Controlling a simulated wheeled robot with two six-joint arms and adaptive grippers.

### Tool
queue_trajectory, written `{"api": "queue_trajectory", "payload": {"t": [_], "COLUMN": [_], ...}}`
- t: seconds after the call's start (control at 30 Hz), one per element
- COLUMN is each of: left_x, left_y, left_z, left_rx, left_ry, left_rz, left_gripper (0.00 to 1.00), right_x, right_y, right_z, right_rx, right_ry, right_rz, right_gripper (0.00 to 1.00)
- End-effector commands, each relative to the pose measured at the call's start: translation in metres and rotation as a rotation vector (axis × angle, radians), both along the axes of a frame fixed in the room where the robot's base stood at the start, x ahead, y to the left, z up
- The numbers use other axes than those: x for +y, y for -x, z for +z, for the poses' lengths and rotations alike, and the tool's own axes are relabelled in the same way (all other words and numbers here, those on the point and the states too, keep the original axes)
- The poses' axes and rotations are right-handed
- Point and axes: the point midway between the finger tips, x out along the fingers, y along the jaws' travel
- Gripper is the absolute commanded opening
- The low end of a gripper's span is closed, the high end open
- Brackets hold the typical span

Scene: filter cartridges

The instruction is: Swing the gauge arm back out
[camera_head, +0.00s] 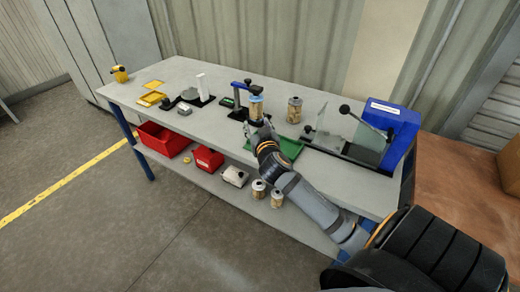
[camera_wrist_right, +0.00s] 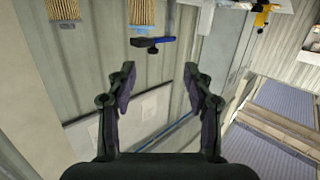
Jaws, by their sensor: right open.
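The gauge arm (camera_head: 243,86) is a short blue bar on a dark post on the workbench. It reaches over the top of a pleated tan filter cartridge (camera_head: 256,106). The wrist view, rolled over, shows the blue bar (camera_wrist_right: 160,41) with a black knob just off the end of the cartridge (camera_wrist_right: 142,12). I cannot tell whether bar and cartridge touch. My right gripper (camera_head: 257,124) is in front of the gauge, partly overlapping its lower part. Its two fingers (camera_wrist_right: 157,76) stand apart with nothing between them. My left gripper is not in view.
A second cartridge (camera_head: 295,110) stands to the right. A green tray (camera_head: 291,147) lies under my right forearm. A blue machine (camera_head: 389,127) with a clear shield (camera_head: 325,127) stands at the right end. Small fixtures and a yellow tray (camera_head: 151,99) are at left.

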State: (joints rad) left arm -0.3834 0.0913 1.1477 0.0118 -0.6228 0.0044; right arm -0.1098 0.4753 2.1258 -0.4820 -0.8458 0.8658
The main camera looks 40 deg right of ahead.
Motion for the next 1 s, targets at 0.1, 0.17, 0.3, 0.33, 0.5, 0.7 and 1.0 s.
{"api": "queue_trajectory", "payload": {"t": [0.1,0.17,0.3,0.33,0.5,0.7,1.0], "left_x": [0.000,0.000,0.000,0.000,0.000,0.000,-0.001], "left_y": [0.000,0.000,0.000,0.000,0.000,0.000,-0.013], "left_z": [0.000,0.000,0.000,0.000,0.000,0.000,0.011], "left_rx": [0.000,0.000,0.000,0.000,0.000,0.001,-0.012], "left_ry": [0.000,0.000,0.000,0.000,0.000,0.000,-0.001], "left_rz": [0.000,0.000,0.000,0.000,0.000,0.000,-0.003], "left_gripper": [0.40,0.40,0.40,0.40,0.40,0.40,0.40], "right_x": [0.004,0.006,0.008,0.008,0.009,0.009,0.012], "right_y": [0.010,0.014,0.019,0.020,0.021,0.021,0.028], "right_z": [-0.016,-0.022,-0.031,-0.032,-0.033,-0.033,-0.044], "right_rx": [0.059,0.082,0.116,0.120,0.127,0.126,0.167], "right_ry": [-0.010,-0.011,-0.014,-0.015,-0.016,-0.015,-0.022], "right_rz": [-0.007,-0.009,-0.012,-0.012,-0.012,-0.012,-0.014], "right_gripper": [0.52,0.52,0.52,0.52,0.52,0.52,0.52]}}
